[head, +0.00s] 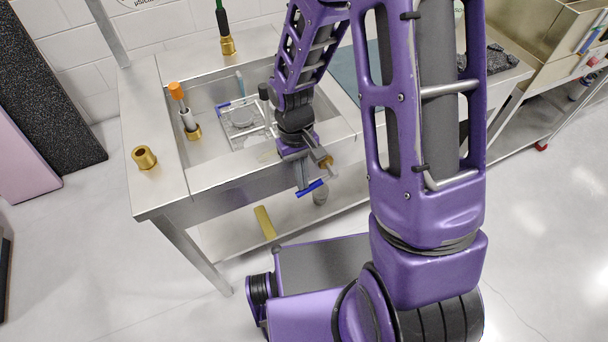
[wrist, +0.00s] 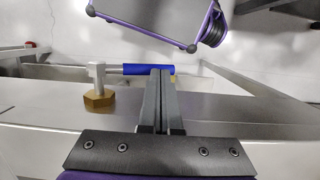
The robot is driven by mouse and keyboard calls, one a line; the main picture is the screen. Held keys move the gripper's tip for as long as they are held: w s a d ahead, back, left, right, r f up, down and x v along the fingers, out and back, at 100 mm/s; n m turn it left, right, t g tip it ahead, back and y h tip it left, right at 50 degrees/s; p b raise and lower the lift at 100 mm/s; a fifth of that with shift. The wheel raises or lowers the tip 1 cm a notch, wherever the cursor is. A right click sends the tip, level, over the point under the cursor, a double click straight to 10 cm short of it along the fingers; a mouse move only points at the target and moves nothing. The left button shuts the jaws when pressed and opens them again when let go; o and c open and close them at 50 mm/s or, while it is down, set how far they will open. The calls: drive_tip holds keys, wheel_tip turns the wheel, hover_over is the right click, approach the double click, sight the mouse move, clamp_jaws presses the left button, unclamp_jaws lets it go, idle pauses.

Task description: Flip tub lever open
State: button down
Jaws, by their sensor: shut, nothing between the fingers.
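The lever has a blue handle (head: 312,188) on a grey stem with a brass hex base, at the front face of the steel tub (head: 225,175). In the wrist view the blue handle (wrist: 145,69) lies roughly level, running right from the stem (wrist: 97,73) above the brass base (wrist: 98,98). My gripper (head: 302,184) is in front of the tub, beside the handle. In the wrist view my gripper (wrist: 160,72) has its fingers together, with the tips overlapping the handle's right end. I cannot tell whether they touch it. Nothing is between the fingers.
A brass fitting (head: 144,157) sits on the table's left side. A green-handled tool (head: 224,28) stands behind.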

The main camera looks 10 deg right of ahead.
drive_tip(key=shift+r, duration=0.1)
drive_tip(key=a+r+p, duration=0.1)
drive_tip(key=r, duration=0.3)
drive_tip(key=w+a+r+p, duration=0.1)
drive_tip(key=a+r+p, duration=0.1)
drive_tip(key=r, duration=0.2)
drive_tip(key=a+r+p, duration=0.1)
drive_tip(key=r, duration=0.4)
drive_tip(key=shift+w+a+p, duration=0.3)
drive_tip(key=shift+p, duration=0.05)
drive_tip(key=shift+d, duration=0.1)
